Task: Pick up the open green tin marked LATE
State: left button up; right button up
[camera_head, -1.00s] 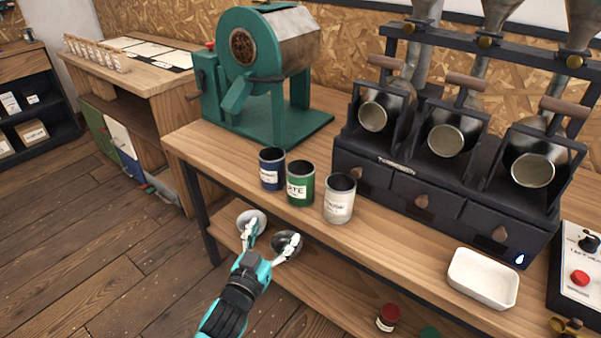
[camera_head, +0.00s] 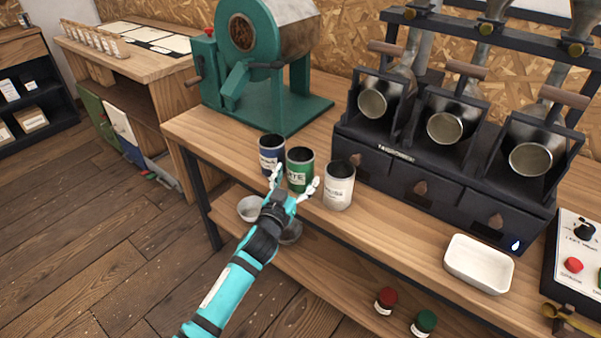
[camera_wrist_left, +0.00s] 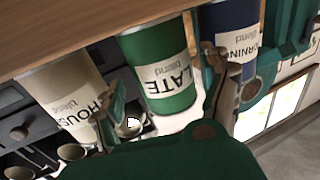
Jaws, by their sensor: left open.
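The open green tin marked LATE (camera_head: 299,170) stands upright on the wooden bench, between a blue tin (camera_head: 271,154) on its left and a white tin (camera_head: 339,186) on its right. My left gripper (camera_head: 293,184) is open, with its fingers spread at the front of the green tin. In the left wrist view the green tin (camera_wrist_left: 164,72) shows upside down between the two fingertips (camera_wrist_left: 163,105), its LATE label facing the camera. The blue tin (camera_wrist_left: 229,40) and the white tin (camera_wrist_left: 62,92) flank it there. I cannot tell whether a finger touches any tin. My right gripper is not in view.
A green roaster (camera_head: 262,62) stands behind the tins. A dark dispenser unit (camera_head: 440,175) with several scoops is to the right. A white tray (camera_head: 478,264) sits near the bench front. Bowls (camera_head: 249,208) and small jars (camera_head: 385,300) are on the lower shelf.

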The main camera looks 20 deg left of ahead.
aim_at(300, 160)
pick_arm(q)
jog(key=w, duration=0.4)
jog(key=shift+w+f, duration=0.3)
jog(key=shift+f, duration=0.05)
jog(key=shift+s, duration=0.1)
jog(key=c, duration=1)
jog(key=shift+o, duration=0.2)
